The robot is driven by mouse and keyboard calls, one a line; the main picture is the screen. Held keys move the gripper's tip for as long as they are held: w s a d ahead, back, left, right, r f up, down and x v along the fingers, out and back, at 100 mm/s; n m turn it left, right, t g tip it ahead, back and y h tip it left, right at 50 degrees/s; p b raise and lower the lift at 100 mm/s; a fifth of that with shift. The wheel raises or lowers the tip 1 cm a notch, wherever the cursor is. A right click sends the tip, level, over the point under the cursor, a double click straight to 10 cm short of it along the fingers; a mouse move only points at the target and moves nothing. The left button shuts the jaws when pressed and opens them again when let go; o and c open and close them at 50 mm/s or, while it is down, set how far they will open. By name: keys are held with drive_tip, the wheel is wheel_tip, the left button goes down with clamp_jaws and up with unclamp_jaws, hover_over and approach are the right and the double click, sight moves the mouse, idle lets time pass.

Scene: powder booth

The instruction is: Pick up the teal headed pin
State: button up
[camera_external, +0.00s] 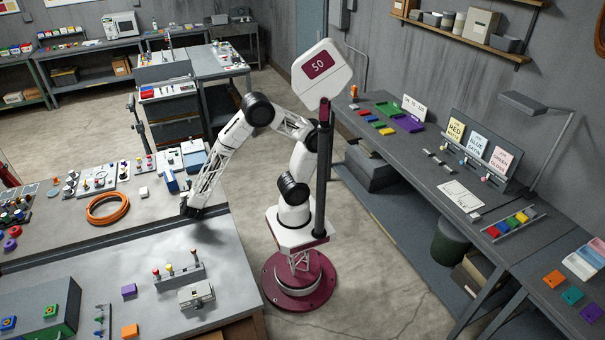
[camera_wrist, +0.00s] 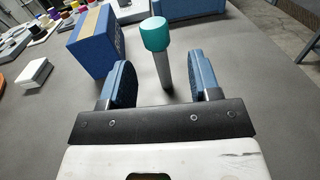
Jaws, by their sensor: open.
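The teal headed pin (camera_wrist: 156,36) shows in the wrist view, with a rounded teal head on a grey shaft. It appears to stand upright on the grey bench (camera_wrist: 245,65). My gripper (camera_wrist: 160,75) is open, with a blue-padded finger on each side of the picture. The pin shows in the gap between the fingers, with clear space on both sides, and nothing is held. How far the shaft lies beyond the fingertips is hard to tell. In the external view my gripper (camera_external: 190,209) is low near the bench's front edge, and I cannot make out the pin.
A blue box (camera_wrist: 95,42) stands close left of the pin. A white block (camera_wrist: 34,74) lies farther left, and a larger blue container (camera_wrist: 187,8) is behind. Colored pieces fill the far left. The bench right of the pin is clear. An orange cable coil (camera_external: 108,208) lies left of my gripper.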

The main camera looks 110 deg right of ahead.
drive_tip(key=shift+s+d, duration=0.2)
drive_tip(key=shift+d, duration=2.55)
drive_tip(key=c, duration=1.1)
